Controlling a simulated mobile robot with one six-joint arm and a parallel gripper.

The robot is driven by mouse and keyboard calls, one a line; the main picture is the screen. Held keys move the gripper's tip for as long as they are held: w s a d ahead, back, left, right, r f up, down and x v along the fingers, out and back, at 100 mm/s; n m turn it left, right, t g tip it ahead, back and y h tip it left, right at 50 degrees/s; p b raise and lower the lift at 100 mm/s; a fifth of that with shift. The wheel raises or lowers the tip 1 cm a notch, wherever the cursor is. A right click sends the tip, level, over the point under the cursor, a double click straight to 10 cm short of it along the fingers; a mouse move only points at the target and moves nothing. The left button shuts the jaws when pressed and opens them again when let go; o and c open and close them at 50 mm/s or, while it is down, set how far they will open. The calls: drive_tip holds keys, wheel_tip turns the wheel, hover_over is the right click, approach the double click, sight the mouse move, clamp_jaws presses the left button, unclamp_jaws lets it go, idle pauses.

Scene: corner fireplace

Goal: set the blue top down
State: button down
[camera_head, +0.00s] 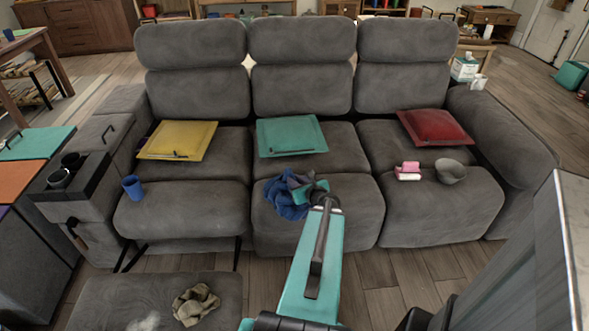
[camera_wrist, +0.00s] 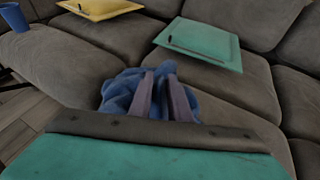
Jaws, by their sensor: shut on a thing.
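The blue top (camera_head: 287,202) is a crumpled dark blue cloth at the front of the middle seat of the grey sofa (camera_head: 370,210). My gripper (camera_head: 296,184) is at its upper right side, at the end of my teal arm. In the wrist view the blue top (camera_wrist: 122,88) bunches around my two grey fingers (camera_wrist: 164,78), which are close together and shut on it. The cloth is over the footrest cushion; whether its underside touches the cushion is hidden.
A yellow cushion (camera_head: 178,136), a teal cushion (camera_head: 290,132) and a red cushion (camera_head: 435,125) lie on the seats. A blue cup (camera_head: 133,187) stands left. A pink item (camera_head: 408,170) and grey bowl (camera_head: 450,171) are right. A beige cloth (camera_head: 195,303) lies on the front ottoman.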

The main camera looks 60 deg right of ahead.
drive_tip(key=shift+w+d+f+b, duration=0.25)
drive_tip(key=shift+w+d+b, duration=0.55)
drive_tip(key=shift+b, duration=2.75)
drive_tip(key=b, duration=0.6)
drive_tip(key=shift+w+d+b, duration=0.15)
drive_tip(key=shift+d+b, duration=0.15)
drive_tip(key=shift+d, duration=0.05)
drive_tip(key=shift+w+d, duration=0.45)
drive_tip(key=shift+d, duration=0.15)
drive_tip(key=shift+w+d+f+b, duration=0.1)
drive_tip(key=shift+w+d+b, duration=0.15)
drive_tip(key=shift+w+d, duration=0.75)
drive_tip(key=shift+w+d+f+b, duration=0.15)
drive_tip(key=shift+w+d+b, duration=0.1)
drive_tip(key=shift+w+d, duration=0.7)
drive_tip(key=shift+w+d+f+b, duration=0.1)
drive_tip(key=shift+w+d+b, duration=0.15)
drive_tip(key=shift+w+d, duration=0.75)
drive_tip(key=shift+s+d, duration=0.25)
drive_tip(key=shift+d, duration=0.15)
drive_tip(key=f+b, duration=0.2)
drive_tip(key=b, duration=0.1)
drive_tip(key=f+b, duration=0.1)
drive_tip(key=shift+w+d+f, duration=0.2)
drive_tip(key=shift+d+f, duration=0.05)
drive_tip(key=shift+f, duration=0.05)
drive_tip(key=shift+f, duration=0.1)
drive_tip(key=c, duration=1.7)
unclamp_jaws()
